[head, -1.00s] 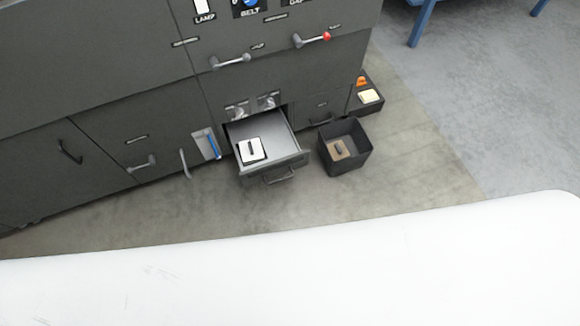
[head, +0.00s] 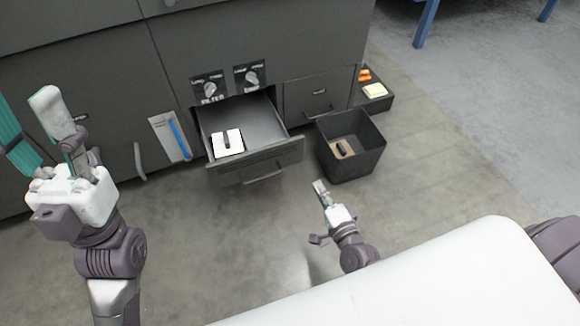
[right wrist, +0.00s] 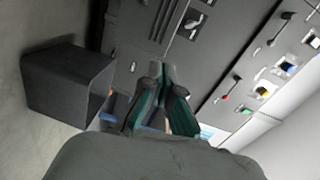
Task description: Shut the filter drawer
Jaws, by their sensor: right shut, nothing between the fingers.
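The filter drawer (head: 285,152) is pulled out of the dark cabinet, below two knobs, one labelled FILTER. A white square piece with a dark grip (head: 228,142) lies inside it. The drawer's bar handle (head: 263,173) is on its front. My right gripper (head: 320,187) is to the right of and nearer than the drawer front, apart from it. Its shut, empty fingers also show in the right wrist view (right wrist: 168,72). My left gripper (head: 28,105) is at the left edge, its fingers apart and partly cut off. I cannot make out the drawer in the right wrist view.
A black open bin (head: 350,168) with a brown piece inside stands right of the drawer, close to it; a bin also shows in the right wrist view (right wrist: 60,85). A low dark tray (head: 385,101) holds orange and cream items. Floor before the drawer is clear.

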